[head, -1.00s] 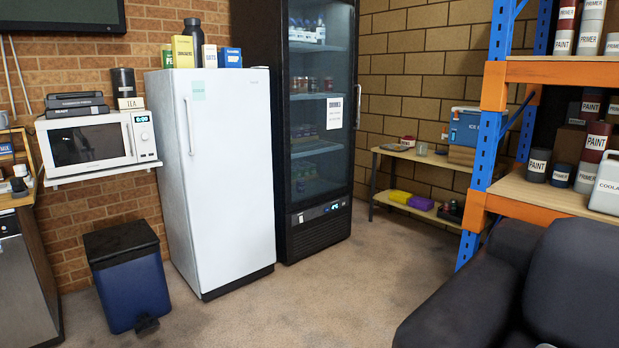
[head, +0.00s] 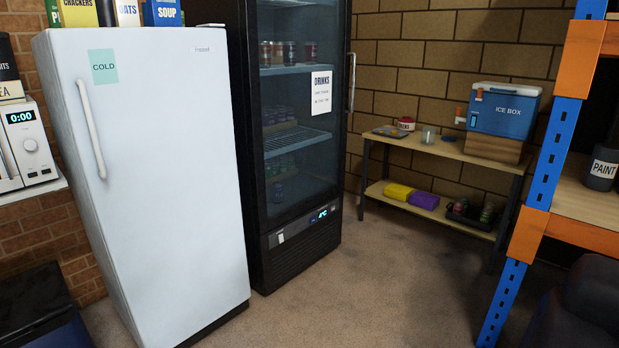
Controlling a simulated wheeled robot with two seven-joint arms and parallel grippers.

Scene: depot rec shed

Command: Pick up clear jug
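I cannot make out a clear jug for certain. A small greyish, see-through-looking vessel (head: 428,134) stands on top of the low wooden bench (head: 455,152) by the far wall. It is too small in view to tell whether it is a jug or a cup. Neither of my grippers is in the head view.
A white fridge (head: 150,190) and a black glass-door drinks fridge (head: 330,190), both shut, stand left of the bench. An ice box (head: 503,108) sits on the bench's right end. A blue and orange rack (head: 545,165) stands at right. The carpet (head: 385,275) between is clear.

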